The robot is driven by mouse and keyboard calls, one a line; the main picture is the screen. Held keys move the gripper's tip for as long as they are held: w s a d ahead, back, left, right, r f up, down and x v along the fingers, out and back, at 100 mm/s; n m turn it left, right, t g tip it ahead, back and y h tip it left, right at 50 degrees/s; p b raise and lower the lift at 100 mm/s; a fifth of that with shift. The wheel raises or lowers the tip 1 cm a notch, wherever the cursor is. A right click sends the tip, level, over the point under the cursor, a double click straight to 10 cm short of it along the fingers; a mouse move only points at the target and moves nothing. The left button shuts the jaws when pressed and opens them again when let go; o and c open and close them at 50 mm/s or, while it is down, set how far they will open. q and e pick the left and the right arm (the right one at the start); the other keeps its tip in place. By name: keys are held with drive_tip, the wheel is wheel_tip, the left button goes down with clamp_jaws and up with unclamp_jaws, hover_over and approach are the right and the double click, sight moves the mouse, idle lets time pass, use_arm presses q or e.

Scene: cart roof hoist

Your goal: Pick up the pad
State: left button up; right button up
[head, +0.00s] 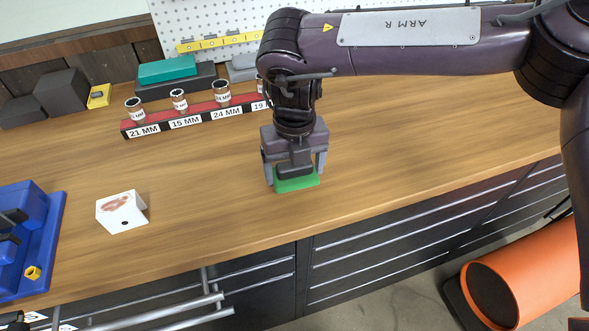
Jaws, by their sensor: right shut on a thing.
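The pad (300,184) is a green block with a dark grey upper part, on the wooden workbench near its front edge. My right gripper (295,178) comes down over it from above, with one finger at each side, and is shut on it. I cannot tell whether the pad touches the bench top or is slightly above it. My left gripper is not clearly seen in the head view.
A socket rail (190,128) with labelled sockets lies behind. Dark boxes (62,92) stand at the back left. The bench right of the pad is clear.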

drive_tip(key=shift+w+r, duration=0.1)
drive_tip(key=shift+r, duration=0.5)
wheel_tip(320, 180, up, 7)
drive_tip(key=shift+r+b, duration=0.1)
drive_tip(key=shift+b, duration=0.35)
wheel_tip(320, 180, up, 12)
drive_tip(key=p, duration=0.2)
drive_tip(key=shift+f, duration=0.2)
